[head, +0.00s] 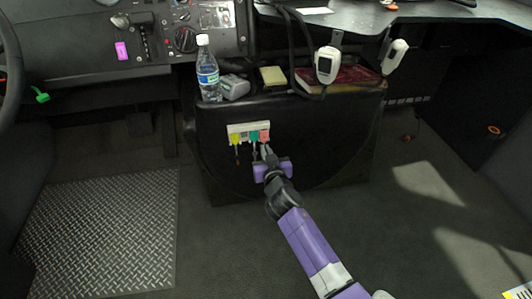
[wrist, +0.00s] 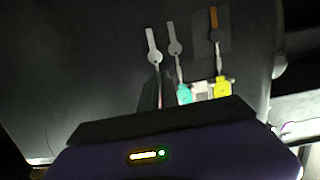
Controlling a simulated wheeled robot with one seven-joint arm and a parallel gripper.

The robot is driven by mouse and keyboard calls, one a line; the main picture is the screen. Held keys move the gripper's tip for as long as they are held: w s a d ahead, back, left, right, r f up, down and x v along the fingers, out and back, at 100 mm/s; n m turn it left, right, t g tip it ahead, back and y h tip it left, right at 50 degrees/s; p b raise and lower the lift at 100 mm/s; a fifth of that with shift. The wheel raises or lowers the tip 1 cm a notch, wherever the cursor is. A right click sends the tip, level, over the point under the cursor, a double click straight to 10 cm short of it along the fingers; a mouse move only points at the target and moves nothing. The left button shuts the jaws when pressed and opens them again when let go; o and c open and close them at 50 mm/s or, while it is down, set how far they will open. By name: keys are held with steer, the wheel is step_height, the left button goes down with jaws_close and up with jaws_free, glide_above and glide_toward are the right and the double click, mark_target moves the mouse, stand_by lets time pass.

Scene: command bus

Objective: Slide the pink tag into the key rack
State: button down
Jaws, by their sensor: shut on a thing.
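The pale key rack (head: 236,127) is on the dark front face of the console; part of it shows in the wrist view (wrist: 203,90). The pink tag (head: 265,135) is at the rack's right end, in front of it or in it; I cannot tell which. My gripper (head: 266,150) is shut on the pink tag from below. In the wrist view my gripper's body hides the tag, and a grey key (wrist: 153,46) shows beyond it. The teal tag (head: 254,138) and yellow tag (head: 235,139) hang in the rack to the left, with keys below them.
On the console top stand a water bottle (head: 207,70), a grey device (head: 234,87), a yellowish box (head: 273,77) and a dark red book (head: 345,78). A corded handset (head: 327,65) hangs above it. A magenta tag (head: 121,51) is on the dashboard.

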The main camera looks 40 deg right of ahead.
steer(key=shift+w+d+b, duration=0.35)
steer(key=shift+w+b, duration=0.05)
steer(key=shift+w, duration=0.1)
stand_by(1.1)
steer(key=shift+f, duration=0.1)
stand_by(0.5)
steer(key=c, duration=1.5)
jaws_free()
steer(key=shift+f+b+v, duration=0.15)
steer(key=shift+b+v, duration=0.05)
steer(key=shift+v, duration=0.5)
steer(key=shift+f+b+v, duration=0.1)
steer(key=shift+b+v, duration=0.05)
steer(key=shift+v, duration=0.5)
steer(key=v, duration=0.2)
steer(key=f+b+v, duration=0.1)
steer(key=v, duration=0.4)
steer(key=shift+s+a+f, duration=0.1)
steer(key=shift+a+f, duration=0.05)
